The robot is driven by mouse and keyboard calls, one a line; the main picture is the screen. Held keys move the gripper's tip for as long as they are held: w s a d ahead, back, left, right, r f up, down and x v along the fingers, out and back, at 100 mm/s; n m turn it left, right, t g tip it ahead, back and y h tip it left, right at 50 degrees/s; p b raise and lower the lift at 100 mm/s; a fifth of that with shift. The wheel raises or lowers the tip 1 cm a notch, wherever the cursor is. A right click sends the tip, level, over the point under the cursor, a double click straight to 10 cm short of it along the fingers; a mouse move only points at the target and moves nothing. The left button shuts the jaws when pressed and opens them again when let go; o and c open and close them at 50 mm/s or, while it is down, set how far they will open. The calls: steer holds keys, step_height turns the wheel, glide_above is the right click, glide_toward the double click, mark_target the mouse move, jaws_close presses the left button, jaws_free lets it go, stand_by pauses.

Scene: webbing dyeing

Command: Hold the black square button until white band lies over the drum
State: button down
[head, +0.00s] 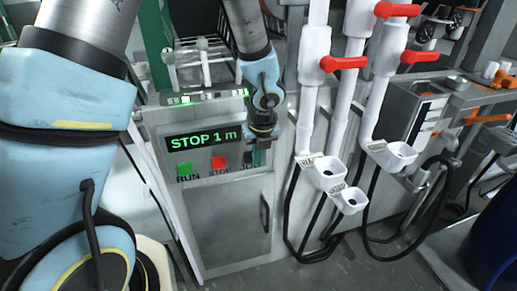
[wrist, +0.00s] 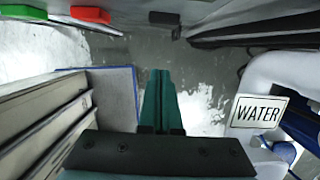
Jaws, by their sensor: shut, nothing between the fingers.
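A grey control panel has a display (head: 204,137) reading "STOP 1 m" in green. Below it are a green RUN button (head: 185,169) and a red STOP button (head: 218,162). In the head view my gripper (head: 257,157) is at the panel's right side and largely hides the black button's place. The wrist view shows the black square button (wrist: 165,19) at the top, beyond my fingertips (wrist: 160,73) and apart from them in the picture. My teal fingers are shut and empty. I cannot make out the white band or the drum.
White pipes with red valve handles (head: 343,63) and small white cups (head: 328,172) stand right of the panel. A white part labelled WATER (wrist: 258,111) is close on the right in the wrist view. Black hoses (head: 292,215) hang below the cups.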

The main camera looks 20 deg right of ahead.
mark_target(251, 157)
steer(key=shift+w+d+f+p, duration=0.1)
steer(key=shift+w+f+p, duration=0.25)
steer(key=shift+w+f, duration=0.35)
steer(key=shift+w+d+f+p, duration=0.1)
steer(key=shift+w+f+p, duration=0.25)
steer(key=shift+w, duration=0.55)
steer(key=shift+w+d+f+p, duration=0.1)
steer(key=shift+w+f+p, duration=0.25)
steer(key=shift+w+f, duration=0.35)
steer(key=shift+w+r, duration=0.1)
steer(key=shift+r, duration=0.05)
